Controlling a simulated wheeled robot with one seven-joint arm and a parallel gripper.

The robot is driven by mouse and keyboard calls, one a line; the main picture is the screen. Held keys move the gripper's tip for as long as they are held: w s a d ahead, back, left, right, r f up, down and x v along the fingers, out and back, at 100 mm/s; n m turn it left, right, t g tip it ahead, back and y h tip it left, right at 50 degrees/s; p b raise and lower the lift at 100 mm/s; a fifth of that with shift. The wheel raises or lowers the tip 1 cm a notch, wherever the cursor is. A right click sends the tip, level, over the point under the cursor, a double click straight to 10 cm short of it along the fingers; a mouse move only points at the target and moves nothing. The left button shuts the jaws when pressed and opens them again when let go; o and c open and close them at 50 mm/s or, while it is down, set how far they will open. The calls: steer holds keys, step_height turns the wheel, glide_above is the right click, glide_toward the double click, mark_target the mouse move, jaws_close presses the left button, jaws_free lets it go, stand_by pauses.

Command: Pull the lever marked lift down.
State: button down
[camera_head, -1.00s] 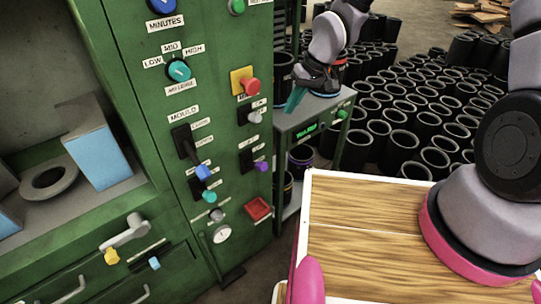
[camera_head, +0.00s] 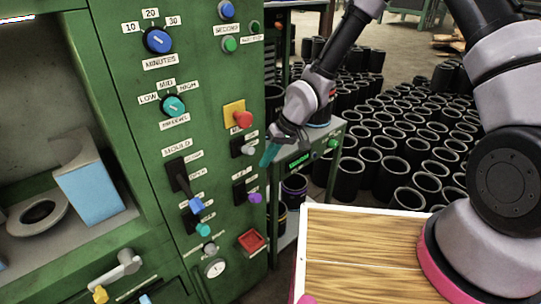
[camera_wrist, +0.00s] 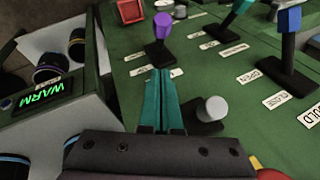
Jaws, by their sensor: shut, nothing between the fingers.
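The green panel carries several levers with coloured knobs; their small labels are hard to read, so I cannot tell for sure which is marked lift. The purple-knobbed lever (camera_head: 255,198) sits low on the right of the panel; it also shows in the wrist view (camera_wrist: 162,27). The grey-knobbed lever (camera_head: 249,150) is above it and shows in the wrist view (camera_wrist: 212,107). My gripper (camera_head: 267,157) has teal fingers, shut and empty, in front of the panel beside the grey knob. In the wrist view the fingertips (camera_wrist: 160,73) point toward the purple knob, apart from it.
Blue-knobbed (camera_head: 196,206) and teal-knobbed (camera_head: 203,230) levers are to the left. A red button (camera_head: 243,119) on yellow is above, and a red tray-like piece (camera_head: 251,241) below. A grey stand with a green display (camera_head: 299,161) is just right. A wooden-topped surface (camera_head: 362,240) lies in front.

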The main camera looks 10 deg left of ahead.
mark_target(249, 197)
step_height(249, 197, down, 8)
steer(key=s+a, duration=0.2)
steer(key=shift+s+r, duration=0.25)
steer(key=shift+s, duration=0.1)
